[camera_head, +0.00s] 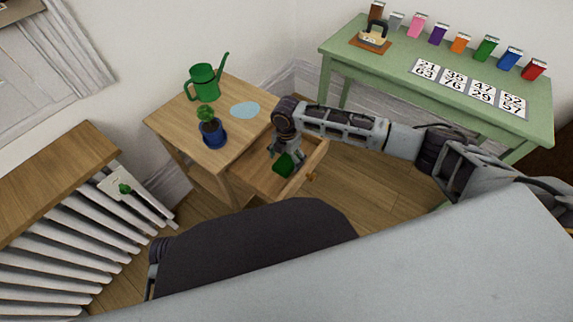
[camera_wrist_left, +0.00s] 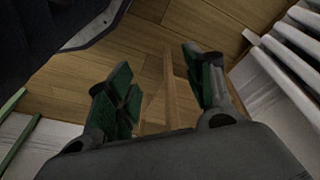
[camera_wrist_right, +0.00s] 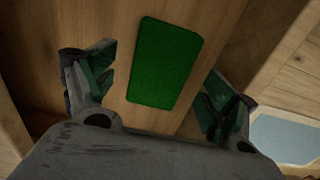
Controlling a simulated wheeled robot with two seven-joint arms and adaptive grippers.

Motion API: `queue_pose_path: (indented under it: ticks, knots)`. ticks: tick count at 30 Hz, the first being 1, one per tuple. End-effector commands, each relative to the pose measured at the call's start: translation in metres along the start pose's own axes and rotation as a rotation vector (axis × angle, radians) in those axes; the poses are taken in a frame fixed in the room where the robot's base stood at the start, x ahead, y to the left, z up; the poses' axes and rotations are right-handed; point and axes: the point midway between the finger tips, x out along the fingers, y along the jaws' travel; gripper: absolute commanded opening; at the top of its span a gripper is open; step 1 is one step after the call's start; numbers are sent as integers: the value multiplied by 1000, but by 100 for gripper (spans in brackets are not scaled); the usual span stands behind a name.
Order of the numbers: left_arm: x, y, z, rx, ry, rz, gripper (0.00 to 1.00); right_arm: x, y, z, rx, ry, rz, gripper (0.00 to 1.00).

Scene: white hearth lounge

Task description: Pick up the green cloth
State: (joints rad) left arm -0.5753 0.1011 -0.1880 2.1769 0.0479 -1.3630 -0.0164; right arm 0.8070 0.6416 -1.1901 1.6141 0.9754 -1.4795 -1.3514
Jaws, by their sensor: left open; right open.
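The green cloth (camera_head: 283,165) lies in the open wooden drawer (camera_head: 256,178) of the small side table. In the right wrist view the cloth (camera_wrist_right: 165,62) is a flat dark green rectangle on the drawer floor, between and beyond the two fingers. My right gripper (camera_head: 285,156) points down over the drawer, open and empty; it also shows in the right wrist view (camera_wrist_right: 155,92). I cannot tell whether its fingertips touch the cloth. My left gripper (camera_wrist_left: 165,85) is open and empty, with wooden floor beyond its fingers. It is not clearly seen in the head view.
The side table (camera_head: 175,122) holds a green watering can (camera_head: 203,83), a potted plant (camera_head: 212,132) and a pale blue mat (camera_head: 245,110). A green table (camera_head: 400,72) with several coloured boxes stands at right. A white slatted radiator (camera_head: 75,240) with a wooden top stands at left.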

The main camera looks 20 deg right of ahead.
Motion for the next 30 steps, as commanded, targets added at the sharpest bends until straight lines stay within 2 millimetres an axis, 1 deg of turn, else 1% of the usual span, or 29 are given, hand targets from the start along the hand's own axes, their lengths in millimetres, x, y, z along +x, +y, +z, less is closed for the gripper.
queue_pose_path:
  ticks: [1,6,10,22,30]
  knots:
    - [-2,1,-2,1,11,2,52,8,0,0,0,0,-1,86]
    - [-11,3,-5,3,24,5,52,20,0,0,0,0,0,86]
    - [-14,3,-5,4,25,6,52,21,0,0,-1,-1,0,86]
    - [-12,3,-2,4,20,6,52,21,0,0,0,-1,1,86]
    - [-12,3,-2,4,21,5,52,21,0,0,0,-1,1,51]
